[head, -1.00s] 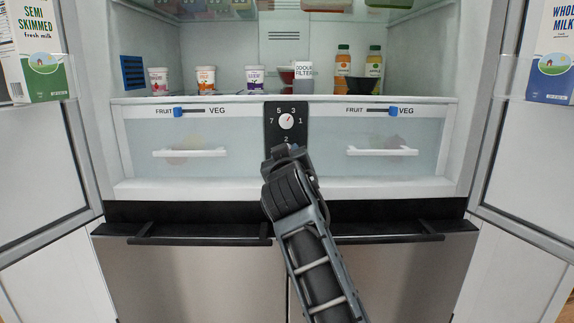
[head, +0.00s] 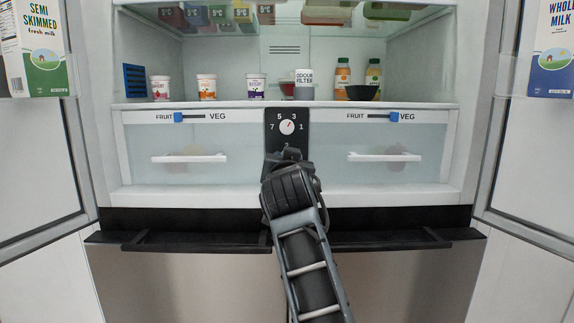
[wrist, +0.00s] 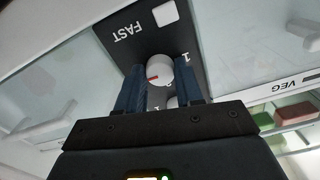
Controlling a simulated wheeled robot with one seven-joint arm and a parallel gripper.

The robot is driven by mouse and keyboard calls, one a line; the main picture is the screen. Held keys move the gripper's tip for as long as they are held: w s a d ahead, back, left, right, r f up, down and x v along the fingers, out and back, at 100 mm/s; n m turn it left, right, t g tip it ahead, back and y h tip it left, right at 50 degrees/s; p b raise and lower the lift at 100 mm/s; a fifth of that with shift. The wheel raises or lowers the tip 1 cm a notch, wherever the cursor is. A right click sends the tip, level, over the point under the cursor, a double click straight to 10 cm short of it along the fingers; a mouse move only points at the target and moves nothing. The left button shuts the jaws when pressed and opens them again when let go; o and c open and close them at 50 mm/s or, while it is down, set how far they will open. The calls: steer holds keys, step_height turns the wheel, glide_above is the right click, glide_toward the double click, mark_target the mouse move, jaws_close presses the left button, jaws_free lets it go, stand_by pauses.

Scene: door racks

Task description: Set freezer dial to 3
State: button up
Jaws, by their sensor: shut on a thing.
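A dark control panel (head: 272,121) stands between two drawers in the open fridge. Its upper white dial (head: 287,127) has a red mark pointing up and right, between 3 and 1. My gripper (head: 287,152) covers the panel's lower part in the head view. In the wrist view, which is upside down, my gripper's blue fingers (wrist: 160,88) are shut around the lower white dial (wrist: 160,68). Its red mark points left in that view, away from the printed 1 and toward the left finger. The number beside that finger is hidden. The upper dial is partly hidden behind my gripper.
A white button marked FAST (wrist: 165,14) lies beyond the lower dial. Drawers with white handles (head: 189,158) (head: 384,157) flank the panel. Black bar handles (head: 195,240) run below. Open doors with milk cartons (head: 38,50) (head: 551,50) stand at both sides.

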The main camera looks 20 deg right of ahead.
steer(key=shift+f, duration=0.2)
steer(key=o, duration=1)
steer(key=shift+r, duration=0.1)
steer(key=shift+o, duration=0.2)
steer(key=p+v, duration=0.1)
steer(key=v, duration=0.6)
steer(key=shift+s, duration=0.35)
steer(key=shift+a+p, duration=0.1)
steer(key=shift+p, duration=0.2)
